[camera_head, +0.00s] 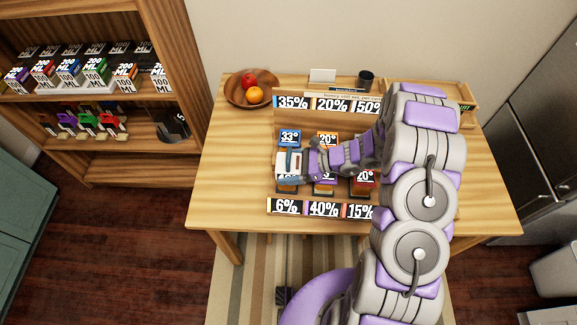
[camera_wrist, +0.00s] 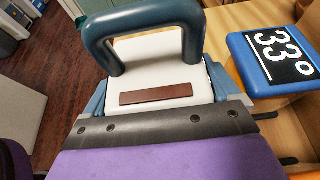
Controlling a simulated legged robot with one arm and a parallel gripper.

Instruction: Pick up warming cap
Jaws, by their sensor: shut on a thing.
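The warming cap (camera_head: 287,165) appears to be the white piece with a dark blue handle at the left of the central stand on the table. In the wrist view the white cap (camera_wrist: 155,62) fills the middle, with its handle arching above and a brown strip on its near face. My gripper (camera_head: 293,166) is shut on the cap, with blue-grey fingers on its two sides; it also shows in the wrist view (camera_wrist: 155,95). The cap's underside is hidden, so I cannot tell whether it touches the stand.
A blue block marked 33° (camera_head: 290,137) stands just behind the cap; it also shows in the wrist view (camera_wrist: 275,60). Other numbered blocks are partly under my arm. A wooden fruit bowl (camera_head: 236,94) sits at the back left. The table's left side (camera_head: 225,165) is clear.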

